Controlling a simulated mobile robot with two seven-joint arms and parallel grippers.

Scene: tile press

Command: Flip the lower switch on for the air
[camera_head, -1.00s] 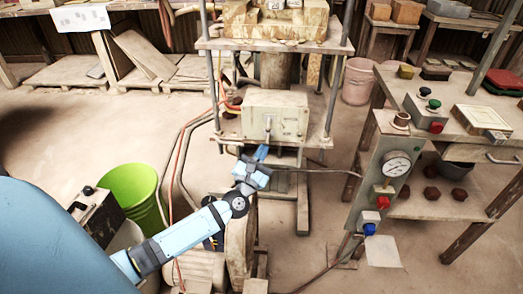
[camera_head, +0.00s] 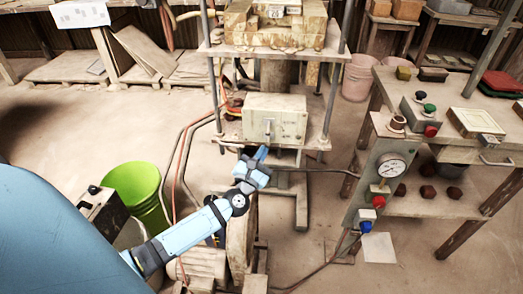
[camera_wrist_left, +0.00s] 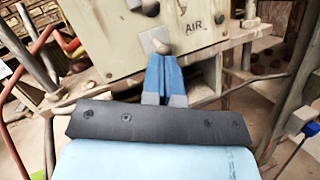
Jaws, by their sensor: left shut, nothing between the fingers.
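The pale switch box (camera_head: 285,120) sits on the press's lower shelf, with a small lever (camera_head: 268,127) on its front. In the left wrist view the box face (camera_wrist_left: 110,35) carries the label AIR (camera_wrist_left: 196,22) and a pale, rounded lever tip (camera_wrist_left: 155,42). My left gripper (camera_head: 262,153) is shut and empty, with its blue fingers pointing up at the box's lower front. In the wrist view the fingertips (camera_wrist_left: 163,62) are just below the lever tip; I cannot tell if they touch it. A dark fitting shows above the lever. My right gripper is out of view.
Press posts (camera_head: 327,85) flank the box, and hoses (camera_head: 185,150) run down on the left. A gauge panel (camera_head: 380,175) with red and blue knobs stands right, before a workbench. A green bin (camera_head: 135,190) is at left.

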